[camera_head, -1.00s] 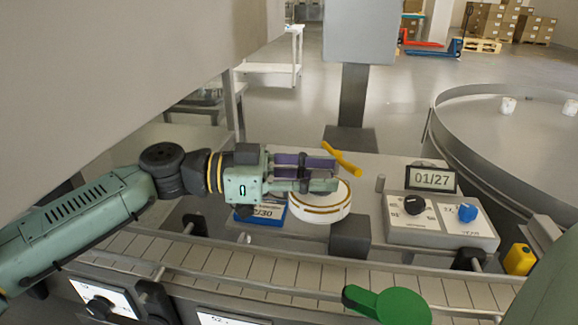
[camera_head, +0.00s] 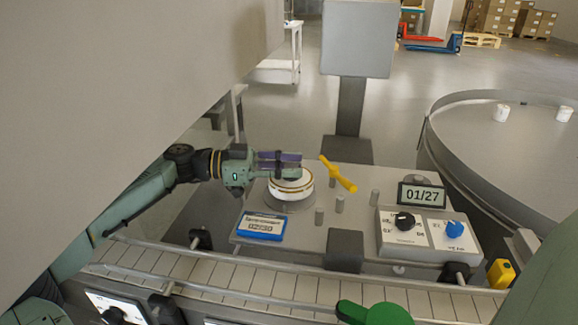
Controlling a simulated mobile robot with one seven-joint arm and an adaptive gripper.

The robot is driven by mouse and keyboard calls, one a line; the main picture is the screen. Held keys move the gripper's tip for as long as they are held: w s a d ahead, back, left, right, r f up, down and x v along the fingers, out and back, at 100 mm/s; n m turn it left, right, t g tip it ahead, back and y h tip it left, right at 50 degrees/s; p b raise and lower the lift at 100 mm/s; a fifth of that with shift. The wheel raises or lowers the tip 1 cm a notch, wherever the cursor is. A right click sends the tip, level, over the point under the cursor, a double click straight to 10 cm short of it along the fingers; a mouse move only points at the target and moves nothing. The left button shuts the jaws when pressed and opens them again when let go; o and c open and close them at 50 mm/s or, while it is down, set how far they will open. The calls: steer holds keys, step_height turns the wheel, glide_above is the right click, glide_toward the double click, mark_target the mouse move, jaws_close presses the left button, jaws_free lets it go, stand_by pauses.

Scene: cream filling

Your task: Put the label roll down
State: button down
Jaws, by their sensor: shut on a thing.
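The label roll (camera_head: 291,188) is a white disc with a brown band. It is at or just above a round grey base (camera_head: 290,206) on the grey machine top; I cannot tell if it touches. My gripper (camera_head: 300,164) reaches in from the left with its fingers over the roll's upper side. It is shut on the roll, though the fingers hide the exact contact.
A yellow lever (camera_head: 338,174) stands just right of the roll. Short grey posts (camera_head: 340,204) are close by. A blue-framed display (camera_head: 262,225) lies in front, and a control box (camera_head: 428,233) with knobs is at right. The conveyor (camera_head: 260,284) runs along the front.

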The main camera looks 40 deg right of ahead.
steer(key=shift+f, duration=0.65)
steer(key=shift+f, duration=0.1)
steer(key=shift+f, duration=0.15)
steer(key=c, duration=1.3)
jaws_free()
